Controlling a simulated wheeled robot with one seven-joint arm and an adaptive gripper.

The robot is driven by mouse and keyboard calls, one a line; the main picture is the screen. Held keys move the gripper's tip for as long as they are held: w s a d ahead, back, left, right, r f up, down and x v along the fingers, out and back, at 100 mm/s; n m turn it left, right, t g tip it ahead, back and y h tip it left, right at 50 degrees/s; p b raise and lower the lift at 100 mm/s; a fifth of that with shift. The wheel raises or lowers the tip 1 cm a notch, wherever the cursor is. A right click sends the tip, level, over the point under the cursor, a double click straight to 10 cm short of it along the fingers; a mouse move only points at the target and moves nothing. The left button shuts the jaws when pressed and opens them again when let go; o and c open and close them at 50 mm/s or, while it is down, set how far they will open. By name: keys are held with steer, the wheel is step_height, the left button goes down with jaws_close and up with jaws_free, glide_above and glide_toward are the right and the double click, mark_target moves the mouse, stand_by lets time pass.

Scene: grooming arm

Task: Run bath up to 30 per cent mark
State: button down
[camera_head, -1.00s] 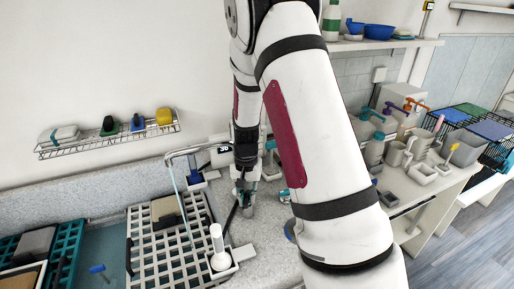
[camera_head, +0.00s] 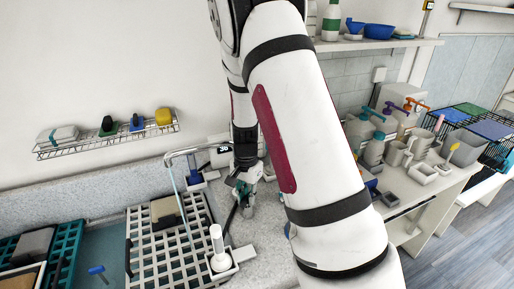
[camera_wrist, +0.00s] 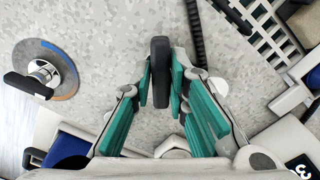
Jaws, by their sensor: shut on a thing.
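My gripper (camera_wrist: 168,85) is shut on a black lever (camera_wrist: 160,70), held between its teal pads above the speckled counter. In the head view my gripper (camera_head: 243,195) is beside the tap, partly hidden by my arm. The tap spout (camera_head: 181,153) reaches left over the bath, and a thin pale blue streak hangs below it; I cannot tell if it is water. The bath (camera_head: 105,253) has a blue-grey floor and a white grid (camera_head: 165,250) over its right part. A dark display (camera_head: 224,149) stands behind the tap; its wrist-view part (camera_wrist: 300,168) shows a partial digit like 3.
A round metal dial (camera_wrist: 42,70) with a black lever and blue and orange rim is left in the wrist view. A dark coiled hose (camera_wrist: 195,25) lies near the grid. A white brush-like holder (camera_head: 220,258) stands at the grid's right edge. Pump bottles (camera_head: 372,135) crowd the right bench.

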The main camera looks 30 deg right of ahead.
steer(key=shift+w+m, duration=0.2)
steer(key=shift+m, duration=2.3)
steer(key=shift+m, duration=0.9)
steer(key=c, duration=1.5)
jaws_free()
steer(key=shift+s, duration=0.1)
steer(key=shift+r, duration=0.1)
steer(key=shift+s+r+p, duration=0.1)
steer(key=shift+r+p, duration=1)
steer(key=shift+r, duration=2.8)
